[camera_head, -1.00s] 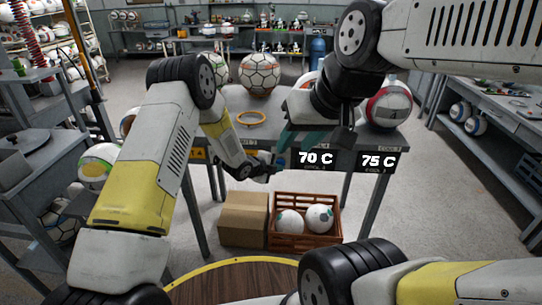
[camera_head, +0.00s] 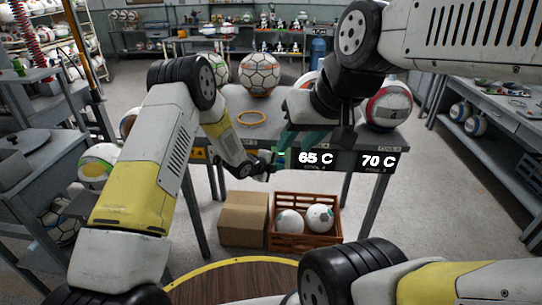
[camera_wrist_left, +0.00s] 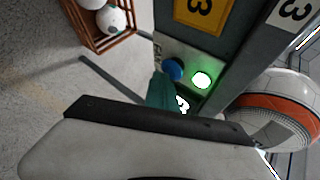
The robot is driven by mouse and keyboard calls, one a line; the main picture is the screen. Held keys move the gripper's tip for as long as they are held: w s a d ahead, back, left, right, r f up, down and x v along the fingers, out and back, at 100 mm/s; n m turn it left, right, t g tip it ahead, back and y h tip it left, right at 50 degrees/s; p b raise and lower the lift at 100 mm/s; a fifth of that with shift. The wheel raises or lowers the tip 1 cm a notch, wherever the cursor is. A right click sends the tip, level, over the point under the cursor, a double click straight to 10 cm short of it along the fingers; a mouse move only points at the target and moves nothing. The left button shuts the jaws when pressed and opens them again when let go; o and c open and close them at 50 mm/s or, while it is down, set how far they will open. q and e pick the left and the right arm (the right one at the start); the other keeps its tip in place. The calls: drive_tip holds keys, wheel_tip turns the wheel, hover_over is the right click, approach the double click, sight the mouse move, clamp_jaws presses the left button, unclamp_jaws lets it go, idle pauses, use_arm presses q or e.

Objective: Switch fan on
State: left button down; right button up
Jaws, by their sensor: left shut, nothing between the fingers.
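The fan panel with a FAN label sits on the table's front edge. In the left wrist view it carries a blue button (camera_wrist_left: 173,69) and a round lamp (camera_wrist_left: 201,80) glowing green. A green glow (camera_head: 281,155) shows there in the head view. My left gripper (camera_head: 270,167) is shut and empty, just in front of the panel. Its teal fingertips (camera_wrist_left: 161,88) show beside the blue button in the wrist view; I cannot tell whether they touch it. My right gripper (camera_head: 303,137) is over the table's front edge; its finger gap is unclear.
Readouts show 65 C (camera_head: 315,159) and 70 C (camera_head: 378,161). A cardboard box (camera_head: 243,219) and an orange crate (camera_head: 306,243) with balls stand on the floor below.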

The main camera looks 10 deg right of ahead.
use_arm(q)
drive_tip(key=shift+s+a, duration=0.1)
drive_tip(key=shift+s, duration=0.25)
drive_tip(key=s+a, duration=0.1)
drive_tip(key=s, duration=0.4)
drive_tip(key=shift+s+a, duration=0.35)
drive_tip(key=shift+s, duration=0.05)
